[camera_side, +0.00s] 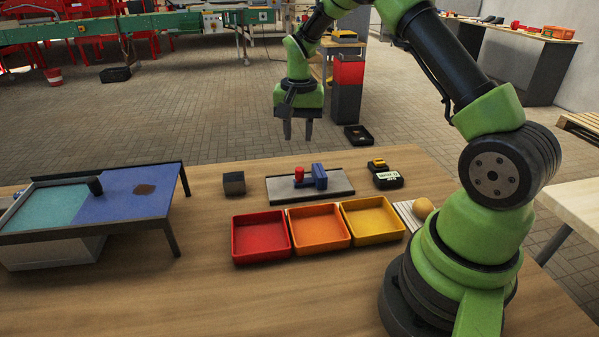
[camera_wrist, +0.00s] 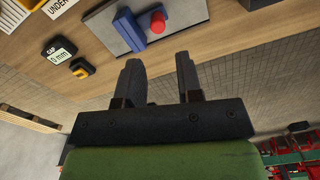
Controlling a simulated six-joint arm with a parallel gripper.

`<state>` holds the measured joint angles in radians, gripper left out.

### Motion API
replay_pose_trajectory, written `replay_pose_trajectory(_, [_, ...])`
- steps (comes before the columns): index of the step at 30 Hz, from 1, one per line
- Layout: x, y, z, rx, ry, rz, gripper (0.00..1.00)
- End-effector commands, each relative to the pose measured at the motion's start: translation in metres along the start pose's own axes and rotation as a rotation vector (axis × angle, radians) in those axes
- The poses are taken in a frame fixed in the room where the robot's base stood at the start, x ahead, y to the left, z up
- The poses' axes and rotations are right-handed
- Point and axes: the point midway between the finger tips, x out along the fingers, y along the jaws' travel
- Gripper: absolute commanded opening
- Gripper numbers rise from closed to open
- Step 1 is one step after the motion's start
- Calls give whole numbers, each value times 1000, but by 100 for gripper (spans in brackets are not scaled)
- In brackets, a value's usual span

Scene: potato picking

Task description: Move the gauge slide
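The gauge is a grey plate (camera_side: 340,183) on the wooden table, with an upright blue block (camera_side: 319,176) and a red knob (camera_side: 299,174) beside it. In the wrist view the blue block (camera_wrist: 129,29) and the red knob (camera_wrist: 158,22) sit close together on the plate (camera_wrist: 190,11). A black display (camera_wrist: 61,51) there reads "GAP 0 mm"; it stands right of the plate in the side view (camera_side: 388,181). My gripper (camera_side: 298,134) hangs above and behind the gauge, fingers down. It is open and empty, two fingers apart in the wrist view (camera_wrist: 159,80).
Red (camera_side: 263,258), orange (camera_side: 323,244) and yellow (camera_side: 379,236) trays stand in front of the gauge. A dark cube (camera_side: 234,184) is left of it. A potato (camera_side: 423,208) lies near my base. A raised blue-teal table (camera_side: 110,208) stands at the left.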

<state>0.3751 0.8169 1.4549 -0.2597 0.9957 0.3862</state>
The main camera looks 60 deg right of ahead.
Motion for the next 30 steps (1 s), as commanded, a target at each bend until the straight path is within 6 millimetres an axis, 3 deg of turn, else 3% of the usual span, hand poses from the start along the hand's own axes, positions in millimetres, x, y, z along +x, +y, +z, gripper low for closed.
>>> replay_pose_trajectory(8, [31,3,-4,18,-14,18,33])
replay_pose_trajectory(19, [96,4,-3,16,-13,16,33])
replay_pose_trajectory(24, [109,4,-3,16,-11,14,33])
replay_pose_trajectory(30, [111,4,-3,16,-11,14,33])
